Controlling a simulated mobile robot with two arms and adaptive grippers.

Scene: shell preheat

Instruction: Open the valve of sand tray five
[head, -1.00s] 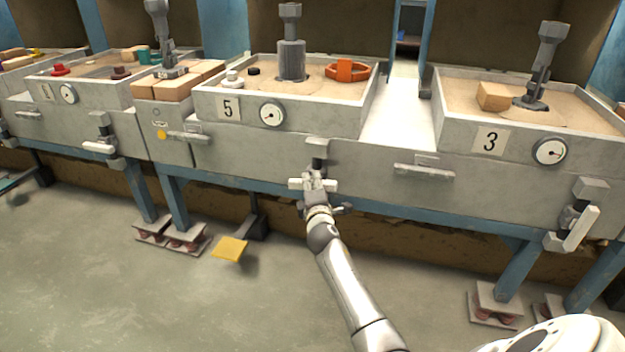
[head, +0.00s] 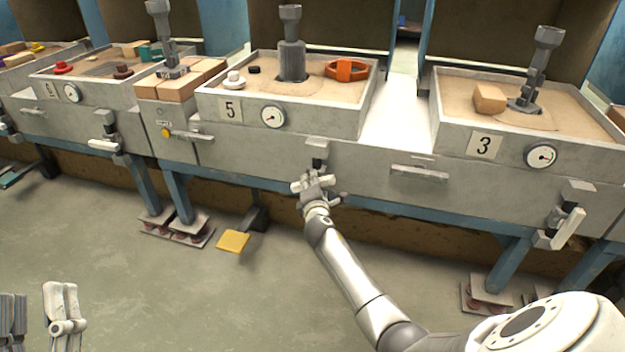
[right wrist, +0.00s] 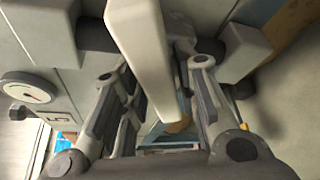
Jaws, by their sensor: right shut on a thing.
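Sand tray five (head: 325,112) stands in the middle of the head view, with a number 5 plate (head: 230,108) and a round gauge (head: 272,117) on its front. Its valve, with a grey body (head: 317,150) and a pale bar handle (head: 328,180), sits below the front panel. The handle lies near level, its right end a little higher. My right gripper (head: 313,184) is shut on this handle, which also runs between the fingers in the right wrist view (right wrist: 140,50). The fingers partly hide it. My left gripper (head: 38,318) is low at the left, fingers apart and empty.
Tray three (head: 470,140) stands to the right, its valve handle (head: 567,228) steeply tilted. Tray six (head: 85,100) is to the left. A yellow pedal (head: 233,241) sits near the floor below tray five. The floor in front is clear.

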